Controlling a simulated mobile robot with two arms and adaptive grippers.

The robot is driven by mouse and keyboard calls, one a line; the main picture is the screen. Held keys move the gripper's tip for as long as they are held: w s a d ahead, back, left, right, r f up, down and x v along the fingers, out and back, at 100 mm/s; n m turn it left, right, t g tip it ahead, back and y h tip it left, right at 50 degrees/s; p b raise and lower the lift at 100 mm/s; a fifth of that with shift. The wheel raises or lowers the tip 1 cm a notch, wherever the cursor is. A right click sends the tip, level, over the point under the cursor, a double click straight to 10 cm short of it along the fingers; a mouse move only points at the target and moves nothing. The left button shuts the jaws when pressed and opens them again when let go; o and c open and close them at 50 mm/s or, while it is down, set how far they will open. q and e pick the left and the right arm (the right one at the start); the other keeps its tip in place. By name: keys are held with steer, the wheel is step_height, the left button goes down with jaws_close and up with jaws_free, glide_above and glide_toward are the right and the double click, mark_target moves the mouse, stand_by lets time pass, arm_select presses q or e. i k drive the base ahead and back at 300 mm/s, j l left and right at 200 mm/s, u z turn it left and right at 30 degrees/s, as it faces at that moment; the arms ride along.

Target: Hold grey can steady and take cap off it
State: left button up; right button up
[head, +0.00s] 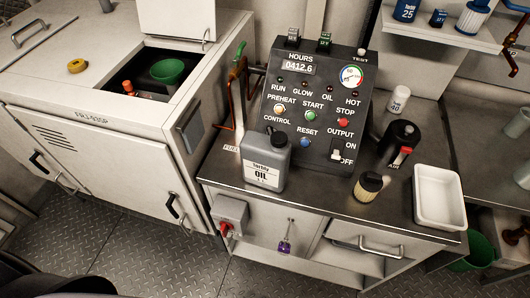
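The grey can (265,164) stands upright on the left front part of the metal bench top, in front of the control panel. It has a white label reading OIL. A dark cap (277,138) sits on top of the can, at its right side. Neither of my grippers shows in the head view, and nothing touches the can.
The control panel (312,108) stands right behind the can. A small tan-and-black filter (368,187), a black canister (399,140), a white bottle (398,99) and a white tray (439,196) stand to the right. Bare bench top lies between can and filter.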

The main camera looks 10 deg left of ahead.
mark_target(265, 166)
steer(key=l+u, duration=0.35)
steer(key=k+l+u, duration=0.2)
steer(key=l+u, duration=0.15)
steer(key=k+l+u, duration=0.15)
steer(key=l+u, duration=0.2)
